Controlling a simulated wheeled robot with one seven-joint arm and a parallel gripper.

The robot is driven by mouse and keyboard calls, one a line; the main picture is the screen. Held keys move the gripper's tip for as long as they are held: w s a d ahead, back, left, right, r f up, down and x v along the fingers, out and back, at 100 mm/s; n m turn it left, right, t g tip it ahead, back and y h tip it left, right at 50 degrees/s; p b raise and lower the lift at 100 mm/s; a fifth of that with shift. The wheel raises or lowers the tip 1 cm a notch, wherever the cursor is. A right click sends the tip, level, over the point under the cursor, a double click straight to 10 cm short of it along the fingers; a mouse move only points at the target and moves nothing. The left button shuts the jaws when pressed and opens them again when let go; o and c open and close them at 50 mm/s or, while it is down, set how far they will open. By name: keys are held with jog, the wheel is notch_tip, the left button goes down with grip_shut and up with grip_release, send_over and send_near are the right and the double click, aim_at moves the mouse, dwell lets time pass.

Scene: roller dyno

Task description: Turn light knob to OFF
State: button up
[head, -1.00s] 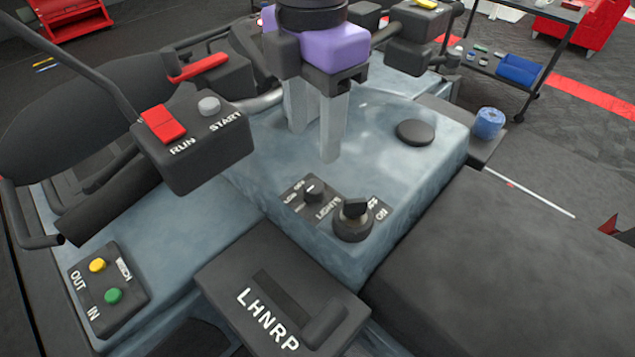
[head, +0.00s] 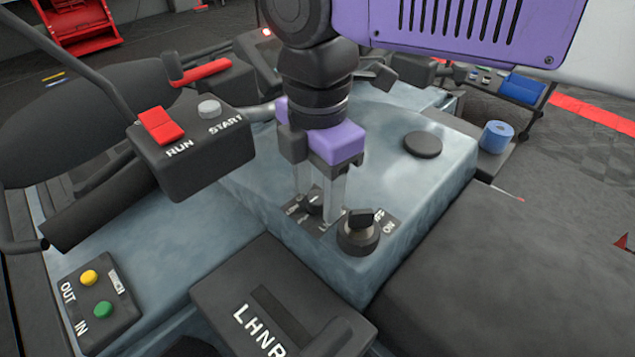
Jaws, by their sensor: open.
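Two black knobs sit on the blue-grey console top. A small knob (head: 315,203) sits on a plate whose lettering is partly covered now; earlier the word LIGHTS showed beside it. A larger knob (head: 359,231) with a raised grip stands just right of it, with ON lettering at its right. My gripper (head: 319,206) is open and points down, one finger on each side of the small knob. The right finger is close to the larger knob. I cannot tell whether the fingers touch the small knob, and its pointer setting is not readable.
A RUN/START box (head: 189,150) rises to the left. A black round cap (head: 423,145) and a blue roll (head: 496,137) are to the right.

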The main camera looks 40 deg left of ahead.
grip_shut()
jog(key=shift+r+m+p, duration=0.1)
jog(key=shift+m+p, duration=0.2)
jog(key=shift+p, duration=0.2)
jog(key=m+p, duration=0.1)
jog(key=p, duration=0.1)
jog(key=m+p, duration=0.1)
jog(key=p, duration=0.1)
jog(key=shift+r+m, duration=0.2)
jog(key=shift+m, duration=0.1)
jog(key=m+p, duration=0.5)
jog(key=p, duration=0.1)
jog(key=shift+s, duration=0.1)
jog(key=m+p, duration=0.5)
jog(key=p, duration=0.1)
jog(key=shift+m, duration=0.4)
jog(key=m+p, duration=0.2)
jog(key=p, duration=0.1)
jog(key=m+p, duration=0.1)
jog(key=m, duration=0.1)
jog(key=shift+f, duration=0.25)
jog(key=shift+p, duration=0.3)
